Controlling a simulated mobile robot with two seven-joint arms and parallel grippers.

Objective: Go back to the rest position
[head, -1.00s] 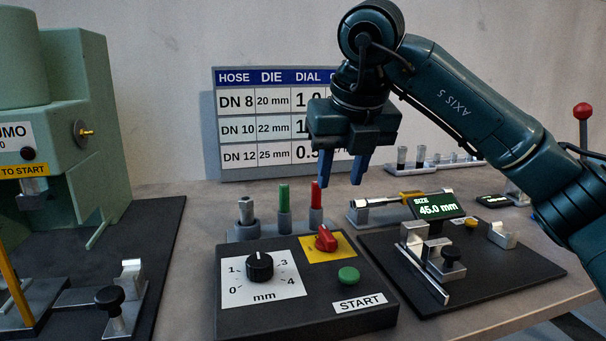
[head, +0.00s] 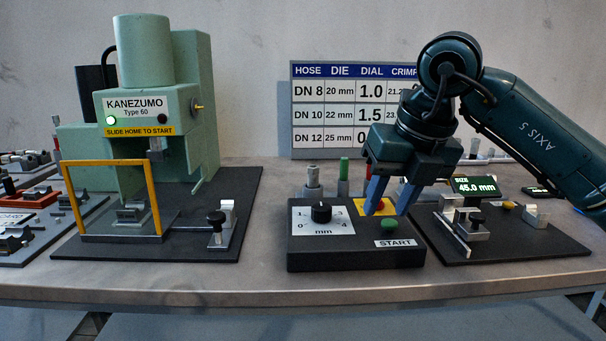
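My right gripper (head: 389,194) hangs from the arm that comes in from the right. Its two blue fingers point down and stand apart with nothing seen between them. In the picture they overlap the right part of the black control box (head: 355,262), by the green START button (head: 390,224); whether they touch it I cannot tell. The fingers and palm hide parts of the yellow plate and the red holder behind. My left gripper is not in view.
A green press (head: 190,110) with a yellow-framed guard (head: 153,200) stands at left. A chart (head: 310,110) stands behind. A measuring fixture with a display (head: 475,186) sits at right. Trays of parts (head: 30,225) lie far left. The table's front strip (head: 250,285) is bare.

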